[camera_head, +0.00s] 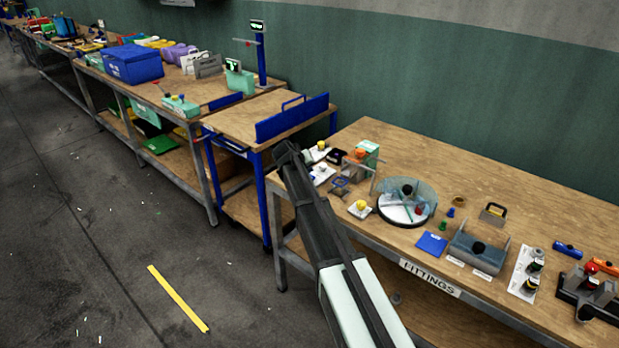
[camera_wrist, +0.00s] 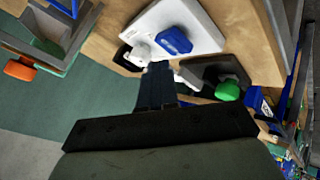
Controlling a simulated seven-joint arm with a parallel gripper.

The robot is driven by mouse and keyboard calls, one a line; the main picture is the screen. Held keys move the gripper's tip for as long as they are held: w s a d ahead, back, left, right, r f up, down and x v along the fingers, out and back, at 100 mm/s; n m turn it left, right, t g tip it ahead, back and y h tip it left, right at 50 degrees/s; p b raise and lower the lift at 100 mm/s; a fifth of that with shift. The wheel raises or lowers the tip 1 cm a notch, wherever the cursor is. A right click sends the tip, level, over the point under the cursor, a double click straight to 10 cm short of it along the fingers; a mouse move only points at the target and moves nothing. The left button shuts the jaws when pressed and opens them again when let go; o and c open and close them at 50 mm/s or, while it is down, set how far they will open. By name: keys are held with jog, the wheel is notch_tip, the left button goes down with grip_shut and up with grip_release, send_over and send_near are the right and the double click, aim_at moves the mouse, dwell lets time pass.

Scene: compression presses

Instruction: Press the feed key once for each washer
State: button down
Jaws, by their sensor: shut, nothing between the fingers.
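In the head view my gripper (camera_head: 287,152) is at the far left end of the fittings bench, with the dark wrist leading up to it. In the wrist view my fingers (camera_wrist: 157,72) are together and empty. Just beyond their tips is a white plate (camera_wrist: 190,18) with a blue key-like block (camera_wrist: 174,40). A small white part (camera_wrist: 136,53) lies left of the tips. To the right is a dark plate (camera_wrist: 205,70) with a green knob (camera_wrist: 228,90). I cannot tell which part is the feed key, and I make out no washers for certain. Contact at the fingertips is unclear.
The bench (camera_head: 465,175) also holds a round clear-covered dial (camera_head: 408,213), a yellow button on a white plate (camera_head: 361,205), a blue pad (camera_head: 432,243) and a grey cradle (camera_head: 478,248). A wooden cart with a blue rail (camera_head: 292,118) stands left. The bench's back right is clear.

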jog(key=shift+r, duration=0.1)
jog(key=shift+r, duration=2.4)
dwell(0.9)
notch_tip(320, 180, up, 4)
jog(key=shift+f, duration=0.1)
dwell(0.5)
jog(key=shift+f, duration=4.4)
jog(key=shift+f, duration=0.2)
jog(key=shift+f, duration=0.25)
